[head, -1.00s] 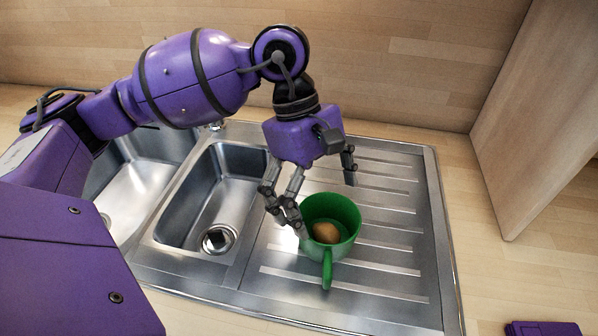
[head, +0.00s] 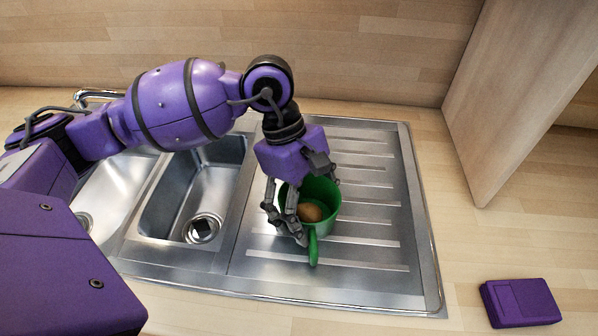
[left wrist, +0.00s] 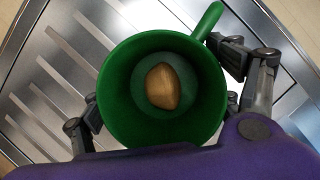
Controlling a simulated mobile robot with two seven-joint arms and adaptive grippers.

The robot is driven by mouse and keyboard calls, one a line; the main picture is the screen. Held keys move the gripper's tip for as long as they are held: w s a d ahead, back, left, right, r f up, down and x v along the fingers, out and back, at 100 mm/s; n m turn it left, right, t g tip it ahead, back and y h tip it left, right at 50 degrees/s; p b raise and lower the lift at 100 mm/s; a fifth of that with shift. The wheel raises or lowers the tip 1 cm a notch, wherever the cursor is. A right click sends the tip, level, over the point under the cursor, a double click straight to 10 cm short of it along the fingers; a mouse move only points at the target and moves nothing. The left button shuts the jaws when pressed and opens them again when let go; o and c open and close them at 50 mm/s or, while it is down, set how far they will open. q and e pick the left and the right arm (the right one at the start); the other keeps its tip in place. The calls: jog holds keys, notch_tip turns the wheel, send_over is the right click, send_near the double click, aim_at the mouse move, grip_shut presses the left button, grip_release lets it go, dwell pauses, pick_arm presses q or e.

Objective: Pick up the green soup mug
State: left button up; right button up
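The green soup mug (head: 326,222) stands upright on the steel drainer, with a brown potato-like lump (head: 309,212) inside. Its handle (head: 313,247) points to the front of the drainer. My left gripper (head: 305,205) is down around the mug from above, with one side of its fingers at the mug's left front. In the left wrist view the mug (left wrist: 118,95) lies between the fingers, and the lump (left wrist: 162,86) shows in it. Fingers sit close against both sides, one beside the handle (left wrist: 208,20). The rim hides whether they press on the wall. My right gripper is not in view.
The ribbed drainer (head: 375,225) is otherwise clear. Sink basins (head: 185,190) lie to the left, with a tap (head: 95,95) behind. A wooden panel (head: 510,90) stands at the right. A purple box-like thing (head: 520,302) lies at the front right.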

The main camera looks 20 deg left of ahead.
pick_arm(q)
jog(key=shift+r, duration=0.1)
jog(key=shift+c, duration=1.3)
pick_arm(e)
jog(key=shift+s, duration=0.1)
pick_arm(q)
jog(key=shift+w+r, duration=0.1)
jog(key=shift+r, duration=0.05)
jog(key=shift+r, duration=0.25)
jog(key=r, duration=0.3)
jog(key=shift+s+d, duration=0.1)
jog(key=shift+s, duration=0.1)
jog(key=s+r, duration=0.2)
jog(key=s+d+r, duration=0.1)
jog(key=s+r, duration=0.1)
jog(key=r, duration=0.1)
jog(key=shift+s+d+r, duration=0.1)
jog(key=shift+s+r, duration=0.1)
jog(key=shift+s, duration=0.1)
jog(key=s+d+r+p, duration=0.2)
jog(key=s+r+p, duration=0.1)
jog(key=s+p, duration=0.3)
jog(key=shift+s+d+r, duration=0.15)
jog(key=shift+s+r, duration=0.25)
jog(key=shift+s, duration=0.9)
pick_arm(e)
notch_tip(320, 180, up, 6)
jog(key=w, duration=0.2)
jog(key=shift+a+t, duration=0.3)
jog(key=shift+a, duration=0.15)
